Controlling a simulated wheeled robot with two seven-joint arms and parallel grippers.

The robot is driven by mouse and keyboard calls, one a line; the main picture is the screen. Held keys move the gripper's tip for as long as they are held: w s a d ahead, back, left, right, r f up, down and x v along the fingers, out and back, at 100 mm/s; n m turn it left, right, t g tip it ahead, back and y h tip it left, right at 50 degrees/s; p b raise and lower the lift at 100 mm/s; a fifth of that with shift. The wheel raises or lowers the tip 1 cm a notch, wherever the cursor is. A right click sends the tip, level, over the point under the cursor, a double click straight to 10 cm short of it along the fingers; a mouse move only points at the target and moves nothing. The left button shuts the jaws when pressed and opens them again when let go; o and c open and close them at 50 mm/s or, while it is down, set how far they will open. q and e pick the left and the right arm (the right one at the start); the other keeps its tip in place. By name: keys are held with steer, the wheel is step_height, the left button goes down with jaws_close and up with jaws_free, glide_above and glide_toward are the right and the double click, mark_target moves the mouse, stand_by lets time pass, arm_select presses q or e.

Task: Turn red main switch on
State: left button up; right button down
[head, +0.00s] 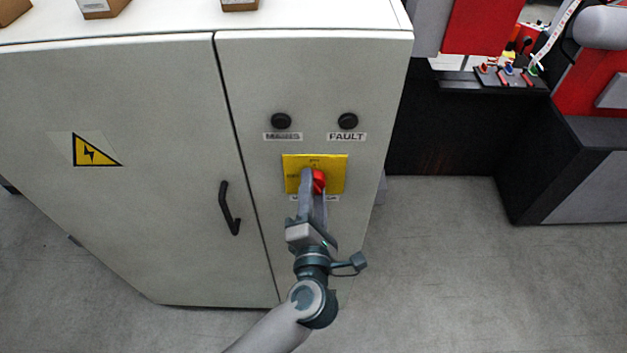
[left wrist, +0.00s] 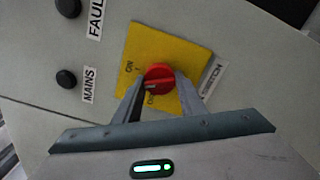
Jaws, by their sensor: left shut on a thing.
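The red main switch (head: 319,181) is a round knob on a yellow plate (head: 337,164) on the right door of the white cabinet. In the left wrist view the red knob (left wrist: 159,77) sits on the yellow plate (left wrist: 190,58), with lettering around it that includes "ON". My left gripper (head: 313,180) is at the switch, its fingers on either side of the knob and shut on it. It also shows in the left wrist view (left wrist: 158,88). The fingers hide part of the knob and plate. My right gripper is not in view.
Two black round indicators, MAINS (head: 281,121) and FAULT (head: 348,121), sit above the plate. A black door handle (head: 229,208) projects to the left of my arm. Boxes (head: 104,8) stand on the cabinet top. Grey floor (head: 440,260) is clear at the right.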

arm_select(q)
steer(key=m, duration=0.4)
steer(key=shift+m, duration=0.6)
steer(key=o, duration=1)
steer(key=shift+o, duration=0.2)
steer(key=shift+s, duration=0.1)
steer(key=s+b, duration=0.6)
steer(key=s, duration=1.1)
steer(key=shift+b, duration=0.3)
